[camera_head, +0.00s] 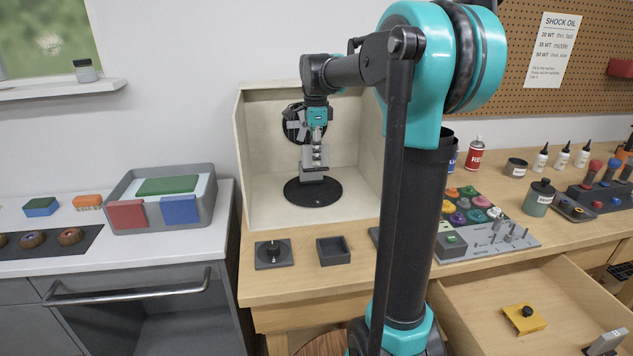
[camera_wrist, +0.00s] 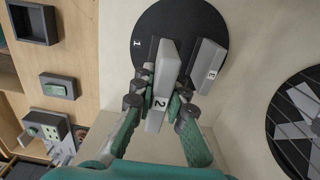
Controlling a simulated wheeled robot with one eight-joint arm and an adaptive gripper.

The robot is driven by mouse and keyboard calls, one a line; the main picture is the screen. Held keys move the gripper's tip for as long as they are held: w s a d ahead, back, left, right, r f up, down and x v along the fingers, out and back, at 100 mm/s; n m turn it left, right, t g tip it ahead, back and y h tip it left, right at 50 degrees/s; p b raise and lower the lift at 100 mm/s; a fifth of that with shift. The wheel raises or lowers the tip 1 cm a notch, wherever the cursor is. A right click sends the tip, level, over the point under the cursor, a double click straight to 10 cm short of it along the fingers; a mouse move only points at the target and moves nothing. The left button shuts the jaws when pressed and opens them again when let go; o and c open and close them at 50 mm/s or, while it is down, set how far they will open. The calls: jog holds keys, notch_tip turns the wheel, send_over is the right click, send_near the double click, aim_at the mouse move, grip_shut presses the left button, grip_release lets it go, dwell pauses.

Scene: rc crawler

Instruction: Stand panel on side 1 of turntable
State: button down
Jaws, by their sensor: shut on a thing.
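The turntable (camera_head: 313,191) is a black disc on the floor of a pale open-fronted booth. Its disc (camera_wrist: 178,17) shows at the top of the wrist view, with a white 1 near its left edge. My gripper (camera_head: 317,136) is above the disc, pointing down. I cannot tell whether the held panel touches the disc.
The booth's side wall (camera_head: 245,150) stands close at left. A dark wheel-like disc (camera_wrist: 299,120) is on the booth's back wall, behind my gripper. A square tray (camera_head: 333,251) and a small black fixture (camera_head: 274,254) sit on the bench in front. An open drawer (camera_head: 480,318) juts out at lower right.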

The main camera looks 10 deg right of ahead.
jog(key=shift+f, duration=4.35)
jog(key=c, duration=1.5)
grip_release()
jog(key=shift+f, duration=0.1)
jog(key=shift+c, duration=0.2)
notch_tip(320, 180, up, 12)
jog(key=shift+r, duration=0.15)
